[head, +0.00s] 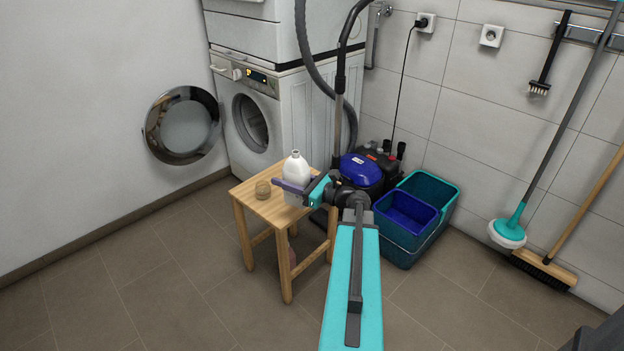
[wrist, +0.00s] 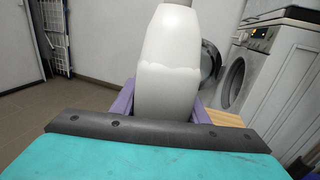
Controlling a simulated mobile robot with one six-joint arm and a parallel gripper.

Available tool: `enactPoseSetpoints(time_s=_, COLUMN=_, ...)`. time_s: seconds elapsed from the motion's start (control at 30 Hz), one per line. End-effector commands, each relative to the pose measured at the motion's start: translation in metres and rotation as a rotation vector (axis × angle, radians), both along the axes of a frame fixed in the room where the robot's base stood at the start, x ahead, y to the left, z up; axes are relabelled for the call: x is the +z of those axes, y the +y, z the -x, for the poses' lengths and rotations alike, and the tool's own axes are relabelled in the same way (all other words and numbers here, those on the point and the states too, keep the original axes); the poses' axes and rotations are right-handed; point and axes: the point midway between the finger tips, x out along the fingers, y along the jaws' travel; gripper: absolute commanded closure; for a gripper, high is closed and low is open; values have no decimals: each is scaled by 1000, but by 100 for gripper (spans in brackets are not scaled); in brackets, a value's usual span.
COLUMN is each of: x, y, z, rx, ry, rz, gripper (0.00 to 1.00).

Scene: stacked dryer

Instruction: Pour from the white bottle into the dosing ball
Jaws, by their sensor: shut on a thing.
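The white bottle (head: 296,168) is upright in the head view, at the right side of the small wooden stool. My gripper (head: 292,187) is shut on it from the right, with the purple fingers around its body. I cannot tell whether the bottle's base touches the stool.
The wooden stool (head: 252,206) stands before the washing machine (head: 250,120), whose round door (head: 182,125) hangs open at left. A blue vacuum cleaner (head: 362,172) and teal and blue buckets (head: 405,213) stand right of the stool. The floor at left is clear.

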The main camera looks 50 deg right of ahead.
Motion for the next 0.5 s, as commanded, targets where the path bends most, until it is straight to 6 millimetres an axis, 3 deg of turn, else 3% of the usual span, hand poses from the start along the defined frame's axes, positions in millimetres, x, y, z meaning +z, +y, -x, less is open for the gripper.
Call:
enactPoseSetpoints(time_s=0.03, x=6, y=18, z=-10, rx=32, ry=-3, rz=1, gripper=97)
enactPoseSetpoints(time_s=0.2, x=17, y=69, z=-35, rx=124, ry=-3, rz=0, gripper=97)
enactPoseSetpoints(time_s=0.5, x=36, y=164, z=-69, rx=285, ry=-3, rz=0, gripper=97)
